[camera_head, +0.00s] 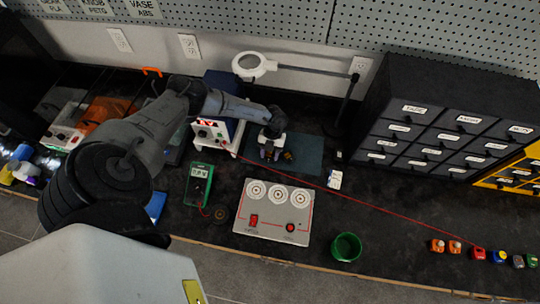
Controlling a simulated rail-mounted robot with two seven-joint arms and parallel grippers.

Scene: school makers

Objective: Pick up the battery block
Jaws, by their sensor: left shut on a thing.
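My left gripper (270,153) points down over the dark teal mat (308,150) at the back middle of the bench. Its jaws are shut on a small dark block, taken to be the battery block; the fingers and wrist hide most of it. I cannot tell whether the block touches the mat. A small brownish part (288,155) lies just right of the fingers. My right gripper is not in view.
A white power supply (215,133) stands close left of the gripper. In front are a green multimeter (198,184), a panel with three dials (273,212) and a green cup (346,247). A magnifier lamp (250,66) hangs behind. A drawer cabinet (440,115) stands right.

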